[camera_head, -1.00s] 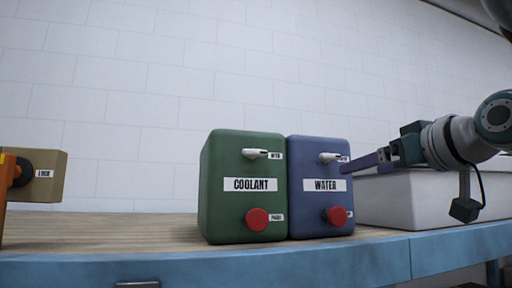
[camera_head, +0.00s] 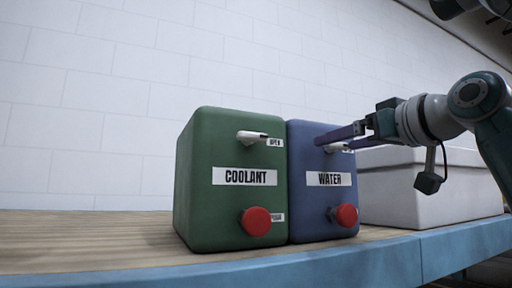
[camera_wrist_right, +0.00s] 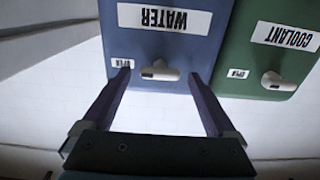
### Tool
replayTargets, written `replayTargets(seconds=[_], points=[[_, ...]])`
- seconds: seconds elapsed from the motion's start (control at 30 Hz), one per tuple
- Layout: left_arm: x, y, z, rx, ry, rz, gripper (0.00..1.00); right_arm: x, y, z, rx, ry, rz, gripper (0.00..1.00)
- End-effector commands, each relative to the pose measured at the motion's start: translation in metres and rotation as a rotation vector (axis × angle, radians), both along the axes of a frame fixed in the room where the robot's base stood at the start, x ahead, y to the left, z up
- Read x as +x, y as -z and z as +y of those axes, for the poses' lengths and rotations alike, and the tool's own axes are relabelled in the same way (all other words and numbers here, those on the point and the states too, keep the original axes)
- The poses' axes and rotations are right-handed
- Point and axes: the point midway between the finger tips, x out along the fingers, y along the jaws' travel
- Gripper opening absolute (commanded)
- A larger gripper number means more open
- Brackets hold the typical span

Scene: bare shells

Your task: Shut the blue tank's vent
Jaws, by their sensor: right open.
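The blue tank (camera_head: 310,205), labelled WATER, stands on the bench. Its white vent lever (camera_head: 336,147) is near the top, partly hidden by my right gripper in the head view. My right gripper (camera_head: 338,138) is open at the vent's height, in front of the tank's upper face. In the right wrist view the picture is upside down, and the vent lever (camera_wrist_right: 158,71) lies between the tips of my open right gripper (camera_wrist_right: 162,80), with gaps at both sides. A small tag beside the lever reads OPEN. My left gripper is not in view.
The green COOLANT tank (camera_head: 208,205) stands close against the blue one, with its own white lever (camera_head: 252,137) and red button (camera_head: 256,220). The blue tank has a red button (camera_head: 345,215) low down. A white box (camera_head: 400,190) stands at the right. The bench left of the tanks is clear.

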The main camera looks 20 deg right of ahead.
Motion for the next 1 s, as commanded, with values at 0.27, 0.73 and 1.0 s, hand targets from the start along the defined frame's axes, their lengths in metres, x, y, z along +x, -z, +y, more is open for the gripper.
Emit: replayTargets(seconds=[0.27, 0.73, 1.0], points=[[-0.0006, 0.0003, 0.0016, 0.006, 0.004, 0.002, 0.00, -0.0001, 0.0002, -0.0001, 0.000, 0.000, 0.001, 0.88], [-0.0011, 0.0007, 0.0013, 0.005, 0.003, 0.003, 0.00, -0.0001, 0.0001, 0.0001, 0.000, 0.000, 0.001, 0.35], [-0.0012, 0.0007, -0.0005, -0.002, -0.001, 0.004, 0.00, 0.0001, 0.0002, 0.0002, 0.000, -0.001, 0.001, 0.07]])
